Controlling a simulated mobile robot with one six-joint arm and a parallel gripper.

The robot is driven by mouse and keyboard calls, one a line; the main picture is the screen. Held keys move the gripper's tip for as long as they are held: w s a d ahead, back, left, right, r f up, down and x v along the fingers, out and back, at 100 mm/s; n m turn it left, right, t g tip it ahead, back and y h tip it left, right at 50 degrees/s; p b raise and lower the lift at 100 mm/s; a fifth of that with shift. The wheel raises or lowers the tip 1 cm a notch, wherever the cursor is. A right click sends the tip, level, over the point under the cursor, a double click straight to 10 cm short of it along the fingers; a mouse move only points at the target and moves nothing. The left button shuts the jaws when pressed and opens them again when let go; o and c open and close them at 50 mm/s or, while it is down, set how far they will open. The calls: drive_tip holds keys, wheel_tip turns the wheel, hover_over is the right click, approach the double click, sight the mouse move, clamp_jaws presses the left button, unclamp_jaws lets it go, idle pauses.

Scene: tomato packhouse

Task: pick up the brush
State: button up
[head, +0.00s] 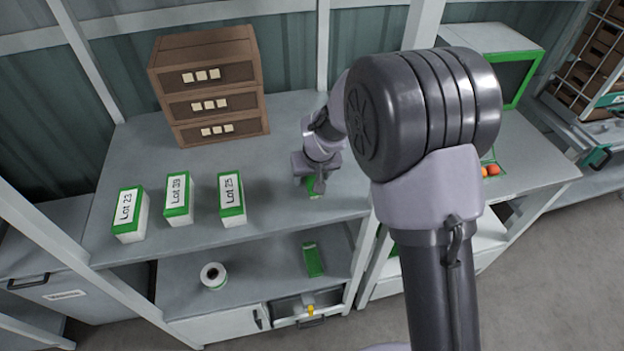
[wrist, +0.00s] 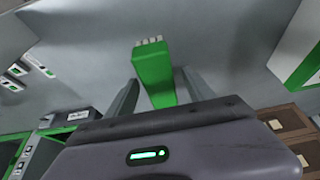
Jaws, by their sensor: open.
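The brush (wrist: 154,70) looks like a green block with a row of pale tufts at its far end in the wrist view. It lies on the grey upper shelf (head: 270,205), and in the head view only a little green (head: 314,188) shows below my gripper (head: 312,178). In the wrist view my gripper (wrist: 160,80) is open, with one finger to each side of the brush. A gap shows beside it, and I cannot tell how far above it the fingertips are. Part of the brush is hidden behind my wrist.
Label boxes for Lot 23 (head: 130,214), Lot 39 (head: 178,199) and Lot 25 (head: 231,199) stand left on the shelf. A brown drawer unit (head: 208,85) stands behind. A white roll (head: 214,276) and a green item (head: 313,260) lie on the lower shelf.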

clamp_jaws()
drive_tip(key=shift+r+p, duration=0.35)
drive_tip(key=shift+p, duration=0.1)
wheel_tip(320, 180, up, 10)
drive_tip(key=p, duration=0.2)
drive_tip(key=shift+f+p, duration=0.1)
drive_tip(key=shift+p, duration=0.2)
